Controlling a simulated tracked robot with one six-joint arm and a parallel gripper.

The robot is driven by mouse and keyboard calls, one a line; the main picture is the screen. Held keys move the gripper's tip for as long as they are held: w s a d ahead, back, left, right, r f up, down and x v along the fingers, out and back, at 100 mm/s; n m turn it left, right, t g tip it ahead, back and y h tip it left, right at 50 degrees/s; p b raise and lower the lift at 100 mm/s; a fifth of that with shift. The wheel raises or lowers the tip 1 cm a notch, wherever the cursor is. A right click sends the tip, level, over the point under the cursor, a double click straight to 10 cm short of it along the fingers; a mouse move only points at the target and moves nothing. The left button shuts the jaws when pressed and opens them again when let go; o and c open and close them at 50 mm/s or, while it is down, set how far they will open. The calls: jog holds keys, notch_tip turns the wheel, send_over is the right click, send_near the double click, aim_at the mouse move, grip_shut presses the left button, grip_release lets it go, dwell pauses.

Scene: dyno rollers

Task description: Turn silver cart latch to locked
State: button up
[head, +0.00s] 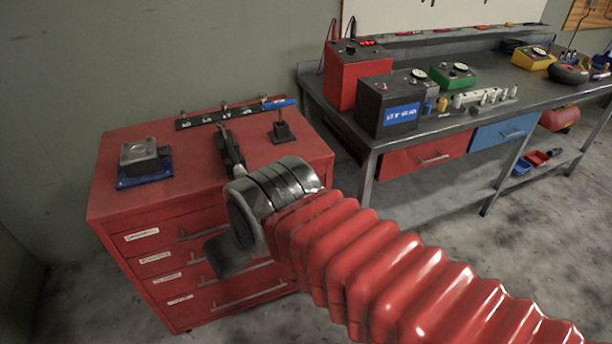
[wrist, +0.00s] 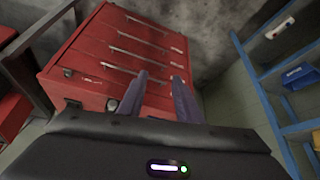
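The cart is a red drawer cabinet (head: 120,212) at the left in the head view, and it fills the upper left of the wrist view (wrist: 90,50). I cannot pick out the silver latch for certain. A small silvery fitting (wrist: 68,72) and a darker one (wrist: 72,103) show on the cabinet's edge in the wrist view. My gripper (wrist: 160,76) has its two fingers apart, with nothing between them, pointing toward the drawer fronts. In the head view my wrist (head: 272,190) is before the cabinet's right side and hides part of it.
A workbench (head: 420,205) with instruments stands at the right. Blue shelving (wrist: 265,85) is right in the wrist view.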

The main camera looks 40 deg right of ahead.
jog(key=shift+w, duration=0.25)
jog(key=o, duration=0.3)
jog(key=shift+w+d, duration=0.15)
jog(key=shift+w, duration=0.15)
jog(key=w+d+f+t+h, duration=0.25)
jog(key=w+d+f, duration=0.35)
jog(key=w+d, duration=0.5)
jog(key=w+d+f+t+h, duration=0.25)
jog(key=w+d+f, duration=0.5)
jog(key=d, duration=0.65)
jog(key=shift+s+d+f+m+t, duration=0.8)
jog(key=shift+s+d+f+t, duration=0.9)
jog(key=shift+s+d+f, duration=0.3)
jog(key=shift+s+d+f+m+t, duration=0.8)
jog(key=shift+s+d+f+t, duration=0.95)
jog(key=shift+s+f, duration=0.3)
